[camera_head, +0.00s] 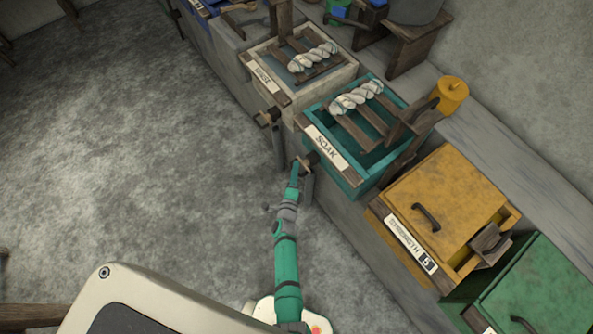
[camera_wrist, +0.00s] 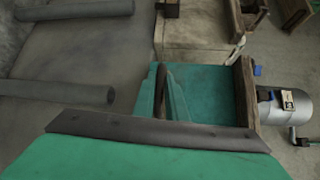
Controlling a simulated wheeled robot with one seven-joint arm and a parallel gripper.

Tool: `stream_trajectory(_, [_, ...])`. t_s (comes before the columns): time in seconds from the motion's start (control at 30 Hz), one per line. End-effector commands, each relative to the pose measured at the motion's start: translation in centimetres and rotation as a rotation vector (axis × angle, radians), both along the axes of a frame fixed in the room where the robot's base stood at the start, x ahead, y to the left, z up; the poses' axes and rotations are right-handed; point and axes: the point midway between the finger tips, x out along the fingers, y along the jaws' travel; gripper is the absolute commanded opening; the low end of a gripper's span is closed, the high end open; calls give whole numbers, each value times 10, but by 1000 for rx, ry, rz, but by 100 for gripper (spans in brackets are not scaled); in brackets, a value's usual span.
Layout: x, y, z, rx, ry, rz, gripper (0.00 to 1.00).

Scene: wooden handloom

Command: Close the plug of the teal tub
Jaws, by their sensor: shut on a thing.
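The teal tub (camera_head: 366,180), labelled SOAK, stands in the row of tubs in the head view, with slats and a twisted white hank on top. Its wooden plug (camera_head: 305,161) sticks out low on the side facing me. My gripper (camera_head: 296,172) is at this plug, shut on its handle. In the wrist view, a dark brown piece (camera_wrist: 161,88) shows between the teal fingers of my gripper (camera_wrist: 162,98). The fingers hide part of the plug, and I cannot tell how far it is turned.
A pale tub (camera_head: 325,79) with its own plug (camera_head: 268,117) stands beyond the teal tub. A yellow lidded box (camera_head: 445,195) and a green one (camera_head: 540,290) stand nearer on the right. Grey pipes (camera_wrist: 60,91) show in the wrist view.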

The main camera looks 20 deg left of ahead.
Motion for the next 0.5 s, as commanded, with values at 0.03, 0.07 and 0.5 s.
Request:
stream_trajectory(0.03, [3,-3,-1,-2,5,-5,0])
stream_trajectory(0.07, [4,-4,-1,-2,5,-6,0])
stream_trajectory(0.5, [6,-5,2,2,0,-12,19])
